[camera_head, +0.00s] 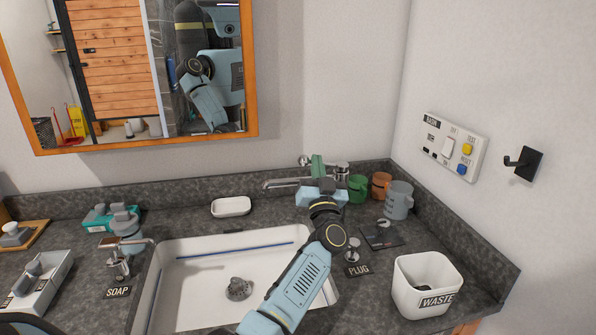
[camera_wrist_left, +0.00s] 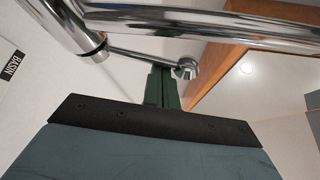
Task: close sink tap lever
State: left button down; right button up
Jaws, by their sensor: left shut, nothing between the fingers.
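The chrome sink tap (camera_head: 285,183) stands behind the basin, its spout reaching left. Its thin lever with a rounded end (camera_head: 304,160) shows beside my fingers. In the left wrist view the spout (camera_wrist_left: 210,25) crosses the top, and the lever (camera_wrist_left: 140,57) runs from the tap body to a knob (camera_wrist_left: 187,68). My left gripper (camera_head: 317,163) is shut and empty, its green fingers up at the tap. In the wrist view the fingers (camera_wrist_left: 163,85) overlap the lever near its knob; I cannot tell whether they touch. My right gripper is not in view.
The white basin (camera_head: 170,290) lies under my left arm. A soap dish (camera_head: 231,207) is left of the tap. Green (camera_head: 357,189), orange (camera_head: 381,186) and grey (camera_head: 398,200) cups stand close right. A waste bin (camera_head: 425,265) is at front right, a mirror (camera_head: 140,150) behind.

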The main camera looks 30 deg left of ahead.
pick_arm(q)
jog(key=shift+d, duration=0.1)
dwell(0.3)
jog(key=shift+r, duration=0.1)
notch_tip(320, 180, up, 4)
jog(key=d+p, duration=0.1)
jog(key=p, duration=0.4)
jog(key=v, duration=1)
jog(key=shift+d+b, duration=0.15)
jog(key=shift+b, duration=0.25)
